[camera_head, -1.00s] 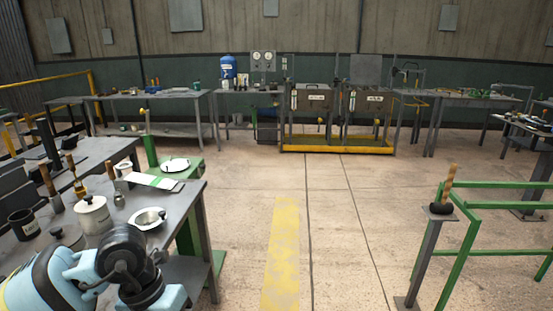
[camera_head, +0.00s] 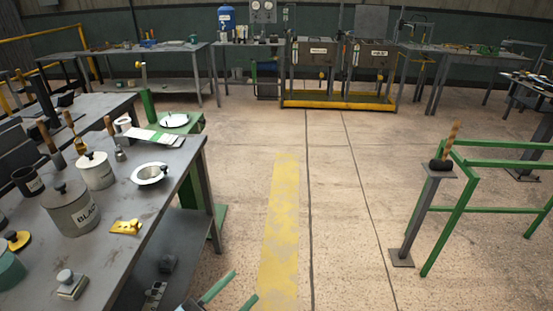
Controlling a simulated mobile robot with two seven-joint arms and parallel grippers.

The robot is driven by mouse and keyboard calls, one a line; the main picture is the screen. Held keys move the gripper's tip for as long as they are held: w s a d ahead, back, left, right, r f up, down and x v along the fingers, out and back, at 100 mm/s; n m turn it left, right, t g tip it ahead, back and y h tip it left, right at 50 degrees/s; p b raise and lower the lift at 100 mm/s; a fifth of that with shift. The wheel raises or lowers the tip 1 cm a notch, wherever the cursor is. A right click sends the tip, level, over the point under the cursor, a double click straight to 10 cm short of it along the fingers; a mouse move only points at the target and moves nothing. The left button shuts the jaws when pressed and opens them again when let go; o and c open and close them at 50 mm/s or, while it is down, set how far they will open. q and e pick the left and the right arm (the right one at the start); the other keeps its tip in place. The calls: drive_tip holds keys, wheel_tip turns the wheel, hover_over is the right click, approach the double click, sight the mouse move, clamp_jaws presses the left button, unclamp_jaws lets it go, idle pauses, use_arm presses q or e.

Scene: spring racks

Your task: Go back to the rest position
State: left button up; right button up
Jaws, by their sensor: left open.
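My left gripper (camera_head: 243,286) shows only at the bottom edge of the view. Its two teal fingers are apart with nothing between them. It is over the floor, to the right of the near grey table (camera_head: 109,251). The rest of my left arm is mostly below the frame. My right gripper is out of view.
The near table holds a pot labelled black (camera_head: 72,210), a white pot (camera_head: 96,172), a metal bowl (camera_head: 150,173) and a yellow tool (camera_head: 126,227). A green rail frame (camera_head: 462,205) stands at the right. The floor by the yellow stripe (camera_head: 279,215) is clear.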

use_arm(q)
drive_tip(key=s+a+f+n+t+y, duration=0.1)
drive_tip(key=s+a+f+n+y, duration=0.1)
drive_tip(key=a+f+n+y, duration=0.5)
drive_tip(key=s+a+f+n+g+y, duration=0.2)
drive_tip(key=s+f+n+g+y, duration=0.1)
drive_tip(key=s+f, duration=0.5)
drive_tip(key=s+a+f+n+g+y, duration=0.3)
drive_tip(key=s+f, duration=0.5)
drive_tip(key=f, duration=0.4)
drive_tip(key=shift+s+a+n+g+y, duration=0.3)
drive_tip(key=shift+s+a+n+g, duration=0.1)
drive_tip(key=shift+g, duration=0.2)
